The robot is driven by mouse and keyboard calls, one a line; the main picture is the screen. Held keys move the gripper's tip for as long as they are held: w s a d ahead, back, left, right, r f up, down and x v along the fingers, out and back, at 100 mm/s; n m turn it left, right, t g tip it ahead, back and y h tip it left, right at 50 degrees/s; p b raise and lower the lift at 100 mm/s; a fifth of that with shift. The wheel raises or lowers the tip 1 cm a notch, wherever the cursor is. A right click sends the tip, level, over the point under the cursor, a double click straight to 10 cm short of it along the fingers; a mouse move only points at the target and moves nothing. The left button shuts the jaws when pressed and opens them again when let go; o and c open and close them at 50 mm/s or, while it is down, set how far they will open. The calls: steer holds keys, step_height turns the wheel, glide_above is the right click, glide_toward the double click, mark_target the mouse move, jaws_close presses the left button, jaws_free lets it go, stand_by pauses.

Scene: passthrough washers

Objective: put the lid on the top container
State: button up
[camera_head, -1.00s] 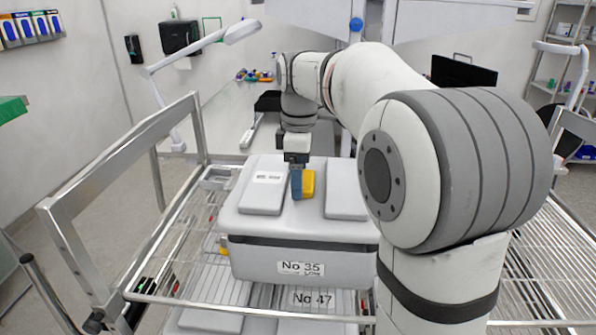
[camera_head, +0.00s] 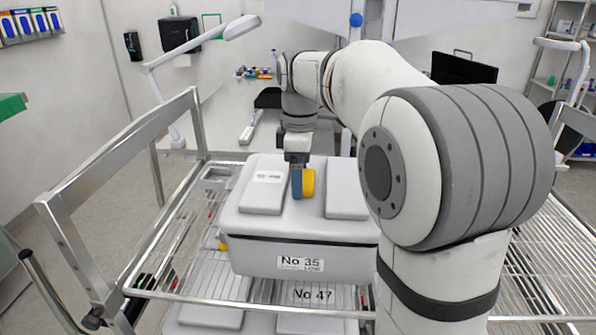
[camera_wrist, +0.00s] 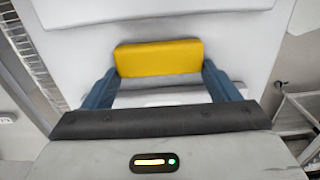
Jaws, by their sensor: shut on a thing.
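The top container (camera_head: 262,262) is a light grey box labelled No 35. Its grey lid (camera_head: 288,222), with two raised panels, sits level over the rim. Only a thin dark line shows between lid and box at the front; I cannot tell whether the far edges touch. My gripper (camera_head: 300,184) points straight down at the lid's middle. Its blue fingers are shut on the lid's yellow handle (camera_head: 308,183). In the wrist view the handle (camera_wrist: 158,57) lies between both fingers, over the pale lid top (camera_wrist: 75,50).
The container is on a wire-shelf cart with a metal rail (camera_head: 120,150) at the left. Another container labelled No 47 (camera_head: 317,297) is below. A white bench (camera_head: 222,118) with a lamp (camera_head: 243,27) stands behind. My own arm hides the right side.

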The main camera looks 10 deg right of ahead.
steer(key=shift+f+b, duration=0.9)
steer(key=shift+f, duration=0.6)
stand_by(1.2)
steer(key=o, duration=1.4)
steer(key=shift+o, duration=0.3)
steer(key=shift+f, duration=0.1)
steer(key=shift+r+p, duration=3.1)
steer(key=shift+r, duration=0.5)
